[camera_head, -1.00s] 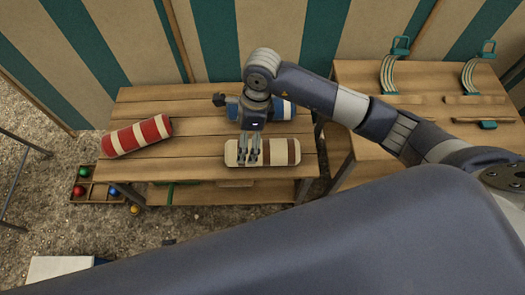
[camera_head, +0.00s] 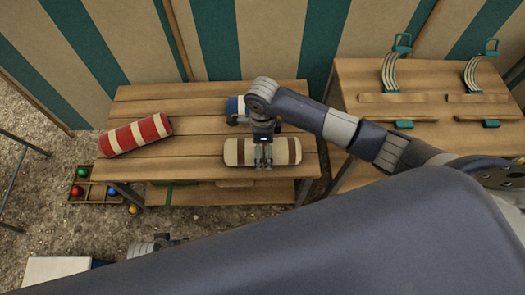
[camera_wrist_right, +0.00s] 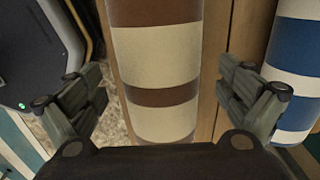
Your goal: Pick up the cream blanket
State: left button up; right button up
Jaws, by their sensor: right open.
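The cream blanket (camera_head: 236,152) is a roll with brown stripes. It lies on the slatted wooden table, near its front edge. My right gripper (camera_head: 264,163) is over the middle of the roll in the head view. In the right wrist view the open fingers (camera_wrist_right: 165,92) stand on either side of the cream blanket (camera_wrist_right: 155,55), with gaps between them and the roll. Part of my left gripper (camera_head: 168,241) seems to show at the lower left, mostly hidden behind my body; its jaws are unclear.
A blue and white roll (camera_head: 236,107) lies just behind, partly hidden by my right arm; it also shows in the wrist view (camera_wrist_right: 294,75). A red striped roll (camera_head: 136,134) lies at left. A second table (camera_head: 420,75) stands right. A box of balls (camera_head: 97,189) sits on gravel.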

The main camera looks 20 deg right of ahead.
jog(key=shift+f, duration=0.35)
jog(key=c, duration=1.4)
jog(key=shift+r, duration=0.1)
